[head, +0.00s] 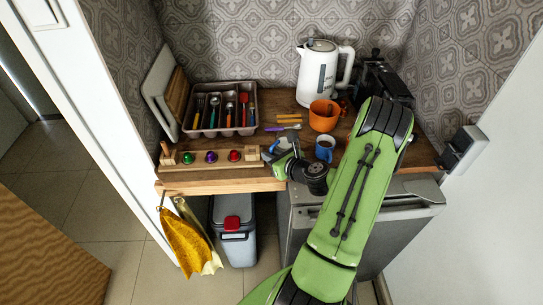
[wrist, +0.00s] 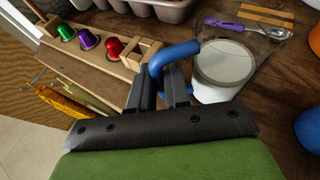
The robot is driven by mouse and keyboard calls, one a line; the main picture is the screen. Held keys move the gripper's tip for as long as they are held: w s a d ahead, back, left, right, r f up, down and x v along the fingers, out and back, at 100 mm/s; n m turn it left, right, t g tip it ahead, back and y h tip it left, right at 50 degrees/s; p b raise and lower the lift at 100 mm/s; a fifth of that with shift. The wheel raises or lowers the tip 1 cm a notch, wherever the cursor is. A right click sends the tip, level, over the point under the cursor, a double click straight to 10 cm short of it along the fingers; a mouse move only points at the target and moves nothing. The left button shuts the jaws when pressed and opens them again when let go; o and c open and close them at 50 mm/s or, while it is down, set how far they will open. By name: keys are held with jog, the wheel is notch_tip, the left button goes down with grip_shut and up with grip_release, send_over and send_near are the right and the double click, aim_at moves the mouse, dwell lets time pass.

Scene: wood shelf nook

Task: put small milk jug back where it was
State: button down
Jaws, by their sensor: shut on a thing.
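My gripper (wrist: 173,92) is shut on the blue handle (wrist: 172,56) of the small milk jug (wrist: 222,68). In the wrist view the jug is a pale, round vessel just right of the fingers. In the head view my gripper (head: 284,160) is low over the front edge of the wooden counter (head: 222,176), and the jug (head: 281,145) is partly hidden behind my wrist. I cannot tell whether the jug's base touches the counter.
A blue mug (head: 324,149) and an orange pot (head: 323,115) stand right of the jug. A wooden holder with coloured capsules (head: 210,157) is on the left. Behind are a cutlery tray (head: 222,130), a purple-handled spoon (head: 283,127) and a white kettle (head: 319,75).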

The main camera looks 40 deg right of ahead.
jog(key=c, duration=1.1)
grip_release()
jog(key=shift+f, duration=0.1)
jog(key=shift+s+r, duration=0.1)
jog(key=shift+r, duration=0.15)
jog(key=p+v, duration=0.4)
jog(key=v, duration=0.8)
jog(key=w+a+r+n+g+y, duration=0.2)
jog(key=a+n+g, duration=0.2)
jog(key=a+n, duration=0.5)
jog(key=w+a+r+n+g+y, duration=0.25)
jog(key=a+n, duration=0.45)
jog(key=n, duration=0.4)
jog(key=s+a+r+n+h, duration=0.1)
jog(key=s+a+r+n, duration=0.4)
jog(key=s+r+n, duration=0.1)
jog(key=s+a+r+n+g+h, duration=0.1)
jog(key=s+a+r+n+h, duration=0.1)
jog(key=s+a+r+n, duration=0.3)
notch_tip(320, 180, up, 3)
jog(key=s+n, duration=0.1)
jog(key=n, duration=0.5)
jog(key=shift+s, duration=0.3)
